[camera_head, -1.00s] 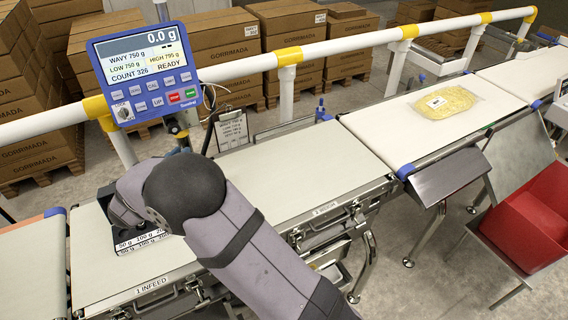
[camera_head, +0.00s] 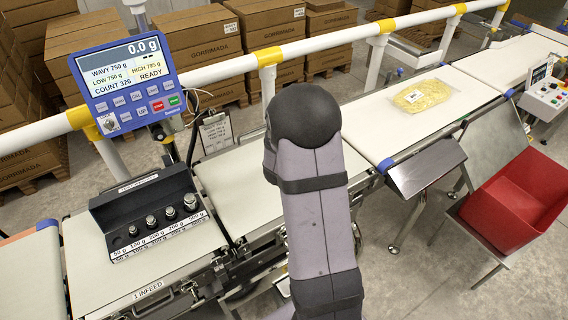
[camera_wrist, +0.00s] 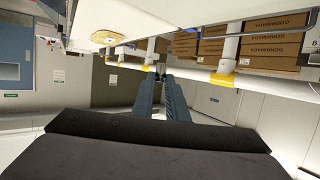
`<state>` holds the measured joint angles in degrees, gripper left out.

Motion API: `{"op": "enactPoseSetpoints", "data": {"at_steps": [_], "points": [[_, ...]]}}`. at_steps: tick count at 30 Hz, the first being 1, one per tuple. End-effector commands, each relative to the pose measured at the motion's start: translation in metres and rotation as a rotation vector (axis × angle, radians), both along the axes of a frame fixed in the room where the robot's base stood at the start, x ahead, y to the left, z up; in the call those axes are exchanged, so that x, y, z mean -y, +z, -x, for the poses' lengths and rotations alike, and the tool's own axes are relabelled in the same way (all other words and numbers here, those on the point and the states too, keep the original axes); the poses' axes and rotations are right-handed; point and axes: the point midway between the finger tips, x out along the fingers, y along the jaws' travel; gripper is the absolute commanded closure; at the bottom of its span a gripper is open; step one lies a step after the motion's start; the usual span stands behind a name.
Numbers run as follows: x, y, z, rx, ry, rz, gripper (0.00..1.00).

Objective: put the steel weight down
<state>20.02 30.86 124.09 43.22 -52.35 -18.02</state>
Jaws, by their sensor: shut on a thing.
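My gripper (camera_wrist: 161,72) shows in the wrist view as two long dark fingers, close together at their tips. It is shut on the steel weight, which is too small and dark between the tips to make out. In the head view my gripper and the weight are hidden behind my arm, which reaches over the middle belt (camera_head: 235,190). A black weight box (camera_head: 125,206) stands on the infeed belt at the left, with several steel weights (camera_head: 190,201) standing in its front row, above a white strip of gram labels.
The display (camera_head: 128,85) on the rail reads 0.0 g and READY. A yellow bag (camera_head: 422,96) lies on the farther belt (camera_head: 370,120). A red bin (camera_head: 515,200) is at the right. A white and yellow guard rail (camera_head: 330,42) runs behind the belts.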

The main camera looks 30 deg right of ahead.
Motion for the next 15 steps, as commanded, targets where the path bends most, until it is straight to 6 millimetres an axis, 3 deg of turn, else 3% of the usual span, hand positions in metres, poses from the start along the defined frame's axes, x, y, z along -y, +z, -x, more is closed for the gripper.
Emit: {"op": "enactPoseSetpoints", "data": {"at_steps": [3,7,11,15], "points": [[0.002,-0.006,0.009,-0.006,0.075,-0.003,1.00],[-0.018,-0.018,0.007,-0.006,0.202,-0.003,1.00],[-0.053,-0.033,0.000,-0.007,0.364,-0.005,1.00],[-0.102,-0.050,-0.004,-0.007,0.555,-0.007,1.00]]}}
